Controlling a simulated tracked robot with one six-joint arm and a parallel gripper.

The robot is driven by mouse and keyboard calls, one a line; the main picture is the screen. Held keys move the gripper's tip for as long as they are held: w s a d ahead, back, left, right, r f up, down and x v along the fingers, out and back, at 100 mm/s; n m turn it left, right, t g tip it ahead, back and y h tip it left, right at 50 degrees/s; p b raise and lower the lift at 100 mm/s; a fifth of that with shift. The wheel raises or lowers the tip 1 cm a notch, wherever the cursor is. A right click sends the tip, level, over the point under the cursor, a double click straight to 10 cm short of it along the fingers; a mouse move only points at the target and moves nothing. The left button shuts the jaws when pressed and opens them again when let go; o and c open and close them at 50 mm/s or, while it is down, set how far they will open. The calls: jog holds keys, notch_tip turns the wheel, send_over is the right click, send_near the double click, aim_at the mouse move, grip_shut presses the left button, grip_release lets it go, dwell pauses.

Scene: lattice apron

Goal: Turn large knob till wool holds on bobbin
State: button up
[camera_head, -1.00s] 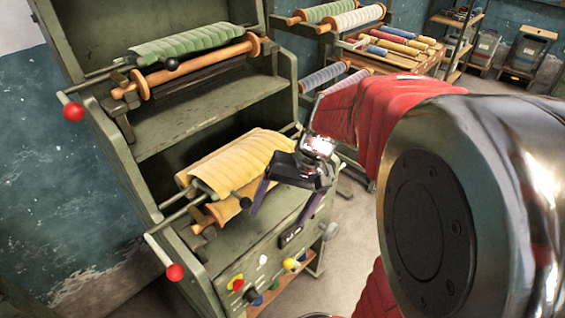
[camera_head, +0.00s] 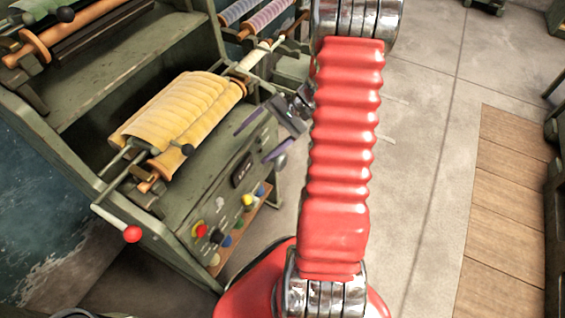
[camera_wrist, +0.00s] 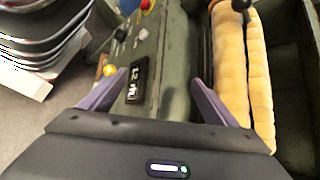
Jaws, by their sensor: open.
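The green machine carries a bobbin wound with yellow wool (camera_head: 180,108) on its lower level. The wool also shows at the right of the wrist view (camera_wrist: 232,65). The machine's front panel has a dark display (camera_head: 242,170) and several small coloured knobs. A larger grey knob (camera_head: 281,161) sits at the panel's right end, partly covered by a finger in the head view; I cannot make it out in the wrist view. My gripper (camera_head: 263,135) is open and empty, its purple fingers apart, above the panel's right part. In the wrist view its fingers (camera_wrist: 155,98) straddle the panel's top edge.
A red-tipped lever (camera_head: 132,234) sticks out at the machine's lower left. A red button (camera_head: 199,230) and a black knob (camera_head: 217,237) sit at the panel's left. Other wool rolls lie behind.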

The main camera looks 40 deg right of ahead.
jog(key=s+d+f+m+t+y, duration=0.1)
jog(key=s+d+f+m+t, duration=0.1)
jog(key=d+f+m+t, duration=0.7)
jog(key=m+t+h, duration=0.4)
jog(key=t+h, duration=0.1)
send_near(284, 163)
jog(key=v, duration=0.3)
jog(key=shift+s+a+r, duration=0.15)
jog(key=shift+r, duration=0.15)
jog(key=shift+a, duration=0.1)
jog(key=x, duration=1.3)
jog(key=shift+w+f, duration=0.25)
jog(key=shift+w, duration=0.15)
jog(key=shift+c, duration=0.4)
jog(key=c, duration=1)
